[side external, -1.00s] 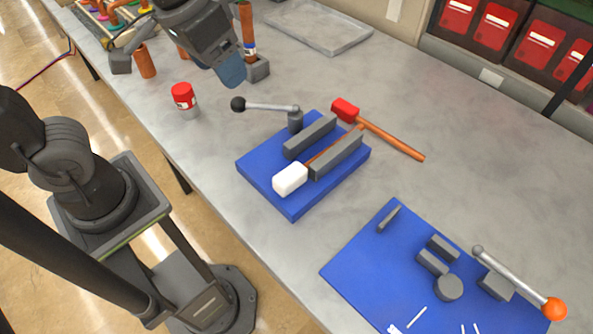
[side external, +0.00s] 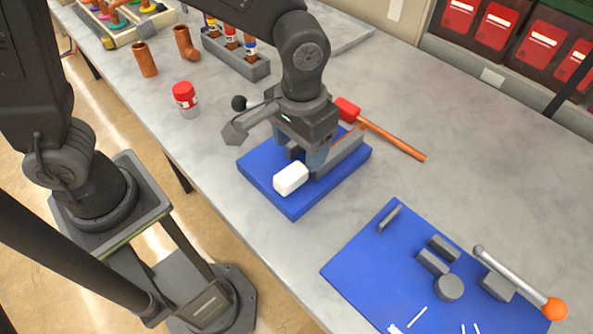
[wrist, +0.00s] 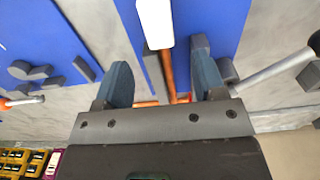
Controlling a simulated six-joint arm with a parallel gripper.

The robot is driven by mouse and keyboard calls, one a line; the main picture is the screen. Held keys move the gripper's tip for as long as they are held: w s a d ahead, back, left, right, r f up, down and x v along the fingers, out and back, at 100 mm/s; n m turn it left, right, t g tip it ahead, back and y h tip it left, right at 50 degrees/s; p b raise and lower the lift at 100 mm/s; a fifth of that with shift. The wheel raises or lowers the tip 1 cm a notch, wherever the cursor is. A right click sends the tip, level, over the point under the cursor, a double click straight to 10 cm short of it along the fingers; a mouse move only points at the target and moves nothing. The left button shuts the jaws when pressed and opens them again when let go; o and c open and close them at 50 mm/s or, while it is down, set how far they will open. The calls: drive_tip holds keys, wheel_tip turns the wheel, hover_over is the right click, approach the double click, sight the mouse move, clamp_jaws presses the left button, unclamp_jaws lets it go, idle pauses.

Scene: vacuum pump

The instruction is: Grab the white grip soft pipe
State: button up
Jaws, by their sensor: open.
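The white grip (side external: 291,179) sits at the front end of a copper-coloured pipe lying in the blue vise base (side external: 295,207). In the side view my arm hides most of that pipe. My gripper (side external: 303,154) is low over the vise, just behind the white grip. In the wrist view the white grip (wrist: 156,22) is at the top centre, and its pipe (wrist: 168,75) runs down between my two blue fingers. My gripper (wrist: 162,82) is open, with the fingers apart on either side of the pipe. I cannot tell how high the fingertips are above it.
Grey vise jaws (side external: 340,153) flank the pipe close to my fingers. A black-knobbed lever (side external: 239,103) is at the left. A red-grip pipe (side external: 395,140) lies behind. A red-capped jar (side external: 185,99) stands left, and a second blue board (side external: 360,262) lies at front right.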

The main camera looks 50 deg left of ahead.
sight(296, 168)
drive_tip(key=f, duration=0.6)
drive_tip(key=shift+s+f, duration=0.2)
drive_tip(key=shift+s, duration=0.15)
